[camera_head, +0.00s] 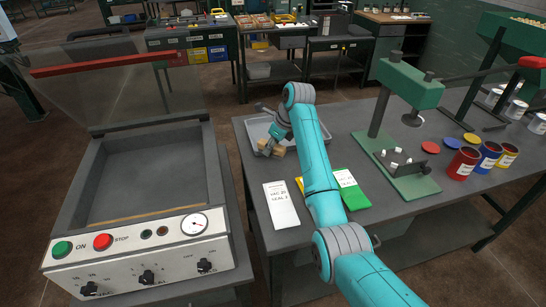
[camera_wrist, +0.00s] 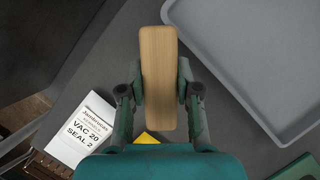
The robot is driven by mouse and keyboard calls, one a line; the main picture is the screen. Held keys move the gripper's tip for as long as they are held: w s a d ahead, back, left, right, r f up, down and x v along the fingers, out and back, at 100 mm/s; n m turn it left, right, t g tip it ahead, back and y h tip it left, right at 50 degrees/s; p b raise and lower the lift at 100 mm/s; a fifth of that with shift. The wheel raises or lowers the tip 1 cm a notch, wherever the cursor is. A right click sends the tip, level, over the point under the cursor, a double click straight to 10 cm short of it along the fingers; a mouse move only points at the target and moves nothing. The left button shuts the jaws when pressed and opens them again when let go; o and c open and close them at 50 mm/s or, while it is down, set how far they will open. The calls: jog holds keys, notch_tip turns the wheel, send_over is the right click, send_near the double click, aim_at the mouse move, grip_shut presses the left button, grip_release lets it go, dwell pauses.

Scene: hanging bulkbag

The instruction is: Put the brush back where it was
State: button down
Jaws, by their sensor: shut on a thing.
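The brush (camera_wrist: 159,50) shows as a long pale wooden block in the wrist view, its bristles hidden beneath it. My gripper (camera_wrist: 160,92) is shut on it, one finger on each long side. In the head view the brush (camera_head: 278,151) is partly covered by my gripper (camera_head: 268,142), above the near side of a grey tray (camera_head: 255,127) on the table. In the wrist view the tray (camera_wrist: 231,72) is to the right of the brush. I cannot tell whether the brush touches anything below.
A vacuum sealer (camera_head: 130,255) with raised lid stands left. A green press (camera_head: 410,85) and red, blue and yellow cans (camera_head: 489,155) stand right.

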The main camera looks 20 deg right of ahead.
aim_at(271, 164)
jog(key=shift+a+f, duration=0.15)
jog(key=shift+f, duration=2.1)
jog(key=shift+f, duration=0.1)
jog(key=c, duration=0.8)
grip_release()
jog(key=v, duration=1.2)
